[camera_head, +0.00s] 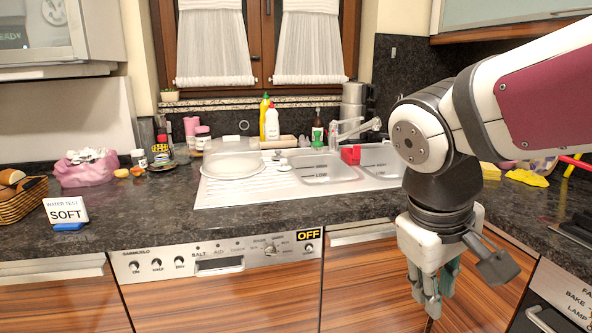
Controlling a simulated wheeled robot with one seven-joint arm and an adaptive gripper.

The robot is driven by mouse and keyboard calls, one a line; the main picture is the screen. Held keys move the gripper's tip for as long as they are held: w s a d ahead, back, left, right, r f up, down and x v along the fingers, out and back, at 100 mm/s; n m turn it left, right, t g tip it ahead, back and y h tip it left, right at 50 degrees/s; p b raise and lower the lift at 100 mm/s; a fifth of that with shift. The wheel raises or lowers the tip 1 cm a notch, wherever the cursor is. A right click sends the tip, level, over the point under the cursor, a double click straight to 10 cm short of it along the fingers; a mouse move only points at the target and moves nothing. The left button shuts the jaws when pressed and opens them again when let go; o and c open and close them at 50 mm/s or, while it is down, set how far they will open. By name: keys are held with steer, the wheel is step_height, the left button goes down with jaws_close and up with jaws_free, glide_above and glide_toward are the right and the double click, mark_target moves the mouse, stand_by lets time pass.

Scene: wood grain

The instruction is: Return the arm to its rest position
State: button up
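My arm comes in from the right edge, with its maroon and white link high in front of the right counter. My gripper (437,290) points down in front of the wooden cabinet fronts, below the counter's front edge. Its white and grey fingers are seen at a slant, with teal parts between them. I cannot tell whether they are apart or shut. No object clearly shows in them. The arm hides part of the counter behind it.
The dark stone counter (140,213) runs across behind my gripper, with a white sink (325,172) and bottles (271,124) at the back. A water test sign (67,213) and a basket (22,201) stand left. An oven (557,300) is at lower right.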

steer(key=s+f+m+y, duration=0.3)
steer(key=s+m, duration=0.1)
steer(key=s, duration=1.2)
step_height(320, 180, up, 16)
steer(key=t+p, duration=0.2)
steer(key=p, duration=1.2)
steer(key=shift+d, duration=0.25)
